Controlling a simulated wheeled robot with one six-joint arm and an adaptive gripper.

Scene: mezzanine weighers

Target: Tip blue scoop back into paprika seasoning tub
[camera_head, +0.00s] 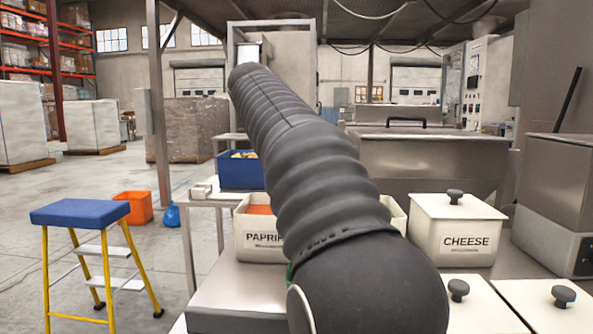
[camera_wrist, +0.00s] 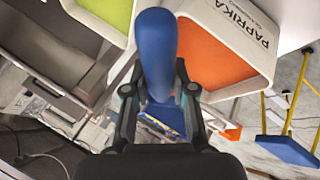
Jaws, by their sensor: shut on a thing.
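In the wrist view my gripper (camera_wrist: 158,88) is shut on the blue scoop (camera_wrist: 157,45), whose rounded blue part fills the space between and beyond the fingers. Whether the scoop holds powder cannot be seen. The white paprika tub (camera_wrist: 272,62) is beside and behind the scoop, open, with orange-red seasoning inside; whether the scoop is over its opening is hard to tell. In the head view the paprika tub (camera_head: 258,244) stands on the bench, partly hidden by my arm. My gripper and the scoop are hidden there behind the arm.
A lidded cheese tub (camera_head: 455,228) stands to the right, with more lidded tubs in front. A blue bin (camera_head: 238,172) is behind. A blue-topped step stool (camera_head: 80,212) stands on the floor left.

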